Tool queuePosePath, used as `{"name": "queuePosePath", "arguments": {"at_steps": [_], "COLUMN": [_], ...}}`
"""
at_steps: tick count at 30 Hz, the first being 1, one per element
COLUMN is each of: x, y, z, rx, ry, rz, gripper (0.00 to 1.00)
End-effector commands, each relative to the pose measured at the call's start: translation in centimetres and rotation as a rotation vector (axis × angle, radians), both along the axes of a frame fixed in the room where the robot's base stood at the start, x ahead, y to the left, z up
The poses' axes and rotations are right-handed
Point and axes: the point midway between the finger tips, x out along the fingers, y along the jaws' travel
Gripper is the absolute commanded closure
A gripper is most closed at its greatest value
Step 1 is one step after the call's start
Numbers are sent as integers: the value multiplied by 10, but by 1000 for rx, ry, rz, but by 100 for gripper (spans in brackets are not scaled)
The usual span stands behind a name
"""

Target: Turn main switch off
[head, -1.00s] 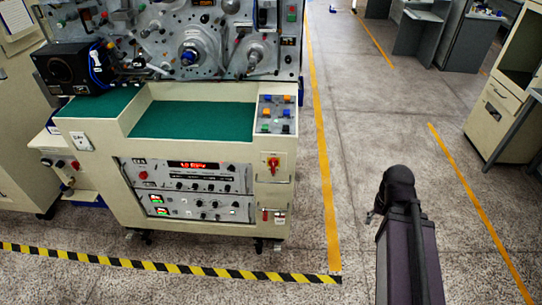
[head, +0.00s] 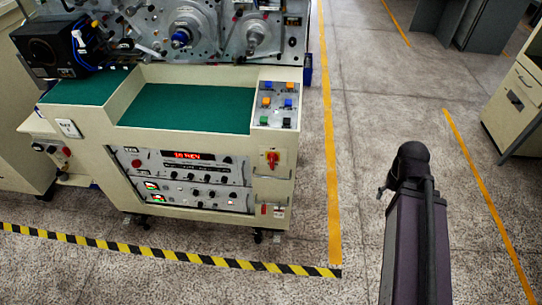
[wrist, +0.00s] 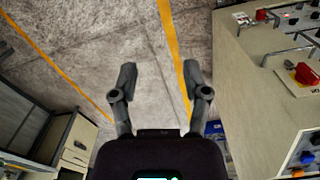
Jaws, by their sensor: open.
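The main switch looks to be the red rotary knob (head: 272,158) on a yellow plate, on the right of the cream machine's (head: 108,205) front face. The knob also shows at the right edge of the wrist view (wrist: 306,75). Its exact turn position is too small to tell. My gripper (wrist: 161,80) is open and empty in the wrist view, over bare floor, apart from the machine and the knob. In the head view my arm stands to the right of the machine; the fingers are not clearly seen there.
A smaller red switch (head: 264,210) sits low on the same face. A button panel (head: 277,104) is above the knob. Black-yellow tape (head: 170,254) and an orange line (head: 331,150) mark the floor. A cabinet (head: 515,105) stands at the right. Floor between is clear.

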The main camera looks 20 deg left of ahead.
Motion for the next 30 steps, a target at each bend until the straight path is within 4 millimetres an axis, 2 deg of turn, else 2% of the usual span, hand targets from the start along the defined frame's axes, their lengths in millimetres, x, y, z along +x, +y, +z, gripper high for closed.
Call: {"name": "queuePosePath", "arguments": {"at_steps": [11, 16, 23, 30], "x": [0, 3, 17, 42], "y": [0, 2, 7, 29], "z": [-1, -8, -36, -73], "rx": [-1, -22, -119, -260], "ry": [-1, -16, -94, -271], "rz": [0, -9, -57, -118], "gripper": [40, 40, 40, 40]}}
